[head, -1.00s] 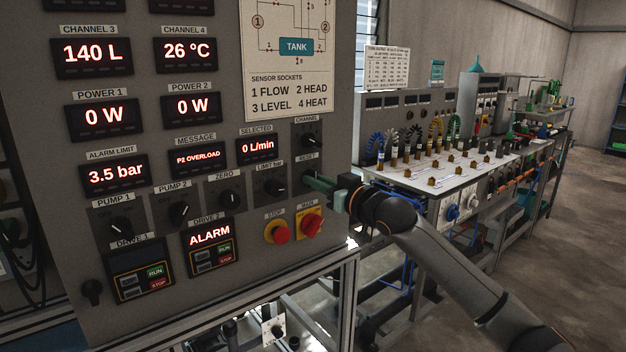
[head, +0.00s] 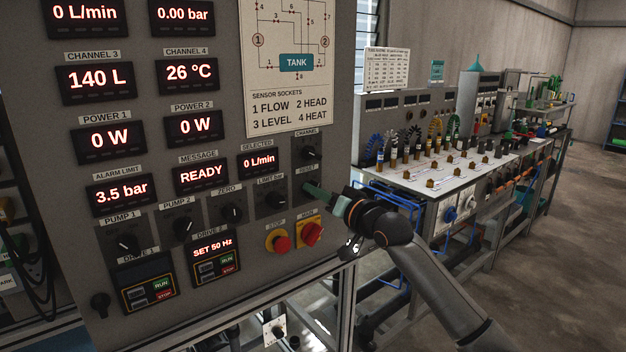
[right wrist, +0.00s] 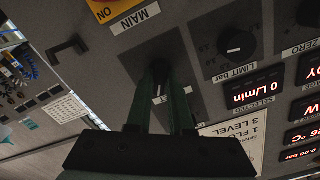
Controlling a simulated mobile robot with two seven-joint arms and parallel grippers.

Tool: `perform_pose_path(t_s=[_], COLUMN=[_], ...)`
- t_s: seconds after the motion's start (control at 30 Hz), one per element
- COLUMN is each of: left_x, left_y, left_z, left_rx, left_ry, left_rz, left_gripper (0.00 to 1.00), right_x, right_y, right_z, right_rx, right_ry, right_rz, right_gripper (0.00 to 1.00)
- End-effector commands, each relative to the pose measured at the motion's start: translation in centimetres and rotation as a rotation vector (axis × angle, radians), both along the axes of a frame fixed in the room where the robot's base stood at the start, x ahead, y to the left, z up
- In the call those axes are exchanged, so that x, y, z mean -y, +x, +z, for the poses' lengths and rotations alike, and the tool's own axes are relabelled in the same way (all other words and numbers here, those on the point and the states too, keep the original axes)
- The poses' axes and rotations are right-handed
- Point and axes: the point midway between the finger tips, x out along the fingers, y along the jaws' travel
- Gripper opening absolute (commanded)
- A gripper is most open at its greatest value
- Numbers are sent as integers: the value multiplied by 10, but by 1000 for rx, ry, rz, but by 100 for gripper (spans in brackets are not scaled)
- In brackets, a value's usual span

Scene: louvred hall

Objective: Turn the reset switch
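The reset switch is a dark rotary knob on the grey control panel, under the RESET label. In the head view my right gripper (head: 312,189) reaches it from the right and its green fingers cover the knob. In the right wrist view the reset switch (right wrist: 160,69) shows between the tips of my right gripper (right wrist: 162,82), one finger on each side and closed on it. The message display (head: 201,177) reads READY. The drive 2 display (head: 213,248) reads SET 50 Hz. My left gripper is not in view.
The channel knob (head: 309,152) is just above and the limit bar knob (head: 275,200) to the left. The red stop button (head: 281,243) and red main switch (head: 312,233) sit below. A bench (head: 450,170) with cables stands at right; open floor lies in front of it.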

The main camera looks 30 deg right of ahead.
Motion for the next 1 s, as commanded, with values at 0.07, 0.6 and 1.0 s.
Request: perform_pose_path(t_s=[0.07, 0.6, 1.0], left_x=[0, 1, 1], left_y=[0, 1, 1], left_z=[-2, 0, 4], left_rx=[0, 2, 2], left_ry=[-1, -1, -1], left_rz=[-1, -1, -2], left_gripper=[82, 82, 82], right_x=[0, 1, 4], right_y=[0, -7, -55], right_z=[-1, -1, -2], right_rx=[2, 1, -2], right_ry=[-3, -7, -7], right_rz=[0, 0, 0], right_gripper=[29, 51, 51])
